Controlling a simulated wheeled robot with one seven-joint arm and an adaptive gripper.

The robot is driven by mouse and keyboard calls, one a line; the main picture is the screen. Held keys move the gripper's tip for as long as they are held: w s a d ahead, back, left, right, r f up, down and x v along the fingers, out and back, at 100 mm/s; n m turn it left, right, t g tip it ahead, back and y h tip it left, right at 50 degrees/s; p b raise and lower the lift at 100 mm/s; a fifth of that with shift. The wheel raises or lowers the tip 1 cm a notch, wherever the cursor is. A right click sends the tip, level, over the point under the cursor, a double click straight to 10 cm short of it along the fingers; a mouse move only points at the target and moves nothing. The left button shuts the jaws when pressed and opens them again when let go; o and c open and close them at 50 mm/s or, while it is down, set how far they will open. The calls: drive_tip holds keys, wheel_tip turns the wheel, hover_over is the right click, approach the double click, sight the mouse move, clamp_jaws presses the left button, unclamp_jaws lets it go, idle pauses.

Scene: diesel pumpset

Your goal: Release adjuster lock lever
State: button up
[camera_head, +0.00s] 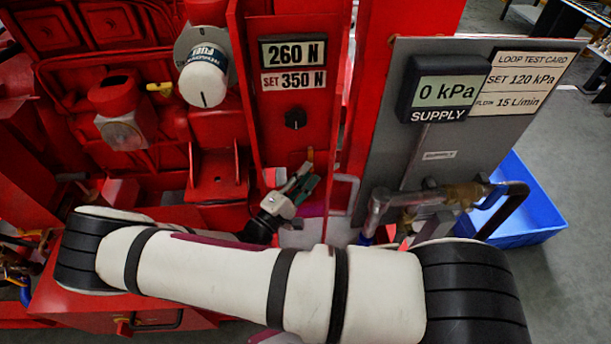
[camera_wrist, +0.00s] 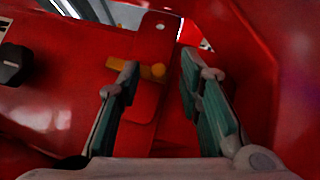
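A short yellow-orange lever (camera_wrist: 115,63) lies across a red plate in the wrist view, and I take it for the lock lever. Its middle is hidden behind my left finger, and its rounded end (camera_wrist: 158,70) shows between the fingers. In the head view a small yellow bit (camera_head: 310,155) shows just above my gripper (camera_head: 300,176), low on the red panel. My gripper (camera_wrist: 160,65) is open, with green-padded fingers apart and nothing held between them. I cannot tell whether the left finger touches the lever.
A black knob (camera_head: 295,119) sits above on the red panel (camera_head: 255,90), below a display (camera_head: 292,52) reading 260 N and a SET 350 N label (camera_head: 293,80). Red walls are close around my fingers. A grey supply panel (camera_head: 395,150) with pipework (camera_head: 430,196) stands right; a blue bin (camera_head: 535,205) lies beyond.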

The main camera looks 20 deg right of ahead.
drive_tip(key=shift+a, duration=0.15)
drive_tip(key=v, duration=1.1)
drive_tip(key=shift+s+a, duration=0.25)
drive_tip(key=shift+f, duration=0.15)
drive_tip(key=shift+s, duration=0.1)
